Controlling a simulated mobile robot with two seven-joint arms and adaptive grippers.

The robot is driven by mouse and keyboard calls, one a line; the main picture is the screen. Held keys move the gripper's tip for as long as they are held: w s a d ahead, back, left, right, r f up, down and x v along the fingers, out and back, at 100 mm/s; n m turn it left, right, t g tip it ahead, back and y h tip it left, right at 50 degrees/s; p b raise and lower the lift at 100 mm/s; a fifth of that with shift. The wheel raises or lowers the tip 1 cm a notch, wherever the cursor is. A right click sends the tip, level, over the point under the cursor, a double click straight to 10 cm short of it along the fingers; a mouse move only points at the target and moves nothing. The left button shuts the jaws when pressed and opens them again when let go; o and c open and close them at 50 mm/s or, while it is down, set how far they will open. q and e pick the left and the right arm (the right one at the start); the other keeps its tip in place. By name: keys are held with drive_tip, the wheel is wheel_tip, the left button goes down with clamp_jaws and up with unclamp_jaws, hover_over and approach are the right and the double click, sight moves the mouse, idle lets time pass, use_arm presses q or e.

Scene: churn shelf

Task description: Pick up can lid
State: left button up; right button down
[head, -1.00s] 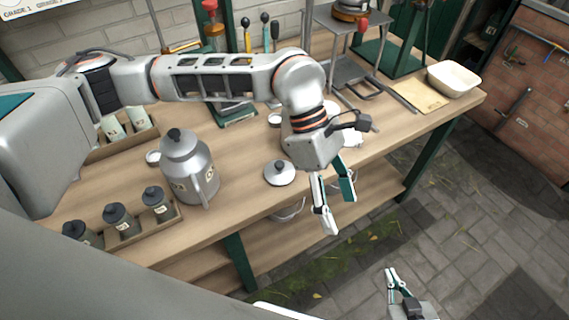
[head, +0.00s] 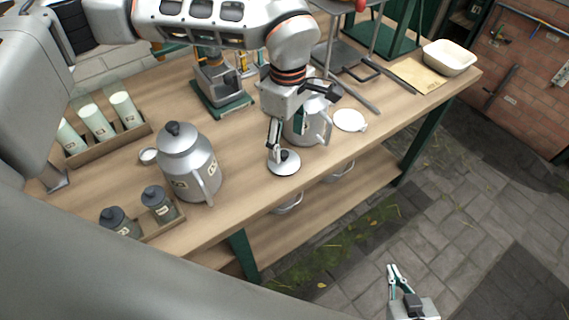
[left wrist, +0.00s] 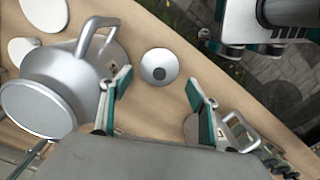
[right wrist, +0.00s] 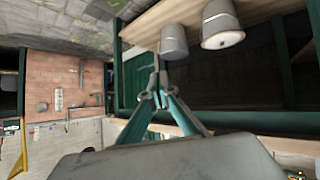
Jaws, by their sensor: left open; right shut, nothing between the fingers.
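The can lid (head: 284,163) is a round metal disc with a dark knob, lying flat on the bench near its front edge. My left gripper (head: 286,142) points down above it, open. In the left wrist view the lid (left wrist: 158,62) shows beyond and between the spread fingertips (left wrist: 157,88), with nothing held. A metal can (head: 308,128) stands just behind the lid. A lidded can with a dark knob (head: 190,170) stands to its left. My right gripper (head: 393,269) is shut and empty, away from the bench; its closed fingertips show in the right wrist view (right wrist: 157,72).
A crate of dark-capped jars (head: 158,203) and a rack of pale bottles (head: 97,122) are at the left. A cream bowl (head: 450,57) is at the far right. Metal vessels (right wrist: 173,42) stand on the lower shelf.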

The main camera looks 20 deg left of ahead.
sight(284, 153)
use_arm(q)
wheel_tip(284, 153, down, 2)
drive_tip(key=shift+a+b, duration=0.1)
drive_tip(key=shift+b, duration=0.3)
drive_tip(key=f+b, duration=0.2)
drive_tip(key=f, duration=0.2)
drive_tip(key=shift+a+f+b, duration=0.25)
drive_tip(key=shift+a+b, duration=0.1)
drive_tip(key=shift+b, duration=0.05)
drive_tip(key=shift+f, duration=0.15)
drive_tip(key=shift+w, duration=0.1)
drive_tip(key=shift+r, duration=0.2)
drive_tip(key=c, duration=0.7)
use_arm(e)
drive_tip(key=f, duration=0.3)
drive_tip(key=shift+w+d+f, duration=0.1)
drive_tip(key=shift+d+f, duration=0.2)
drive_tip(key=shift+f, duration=0.05)
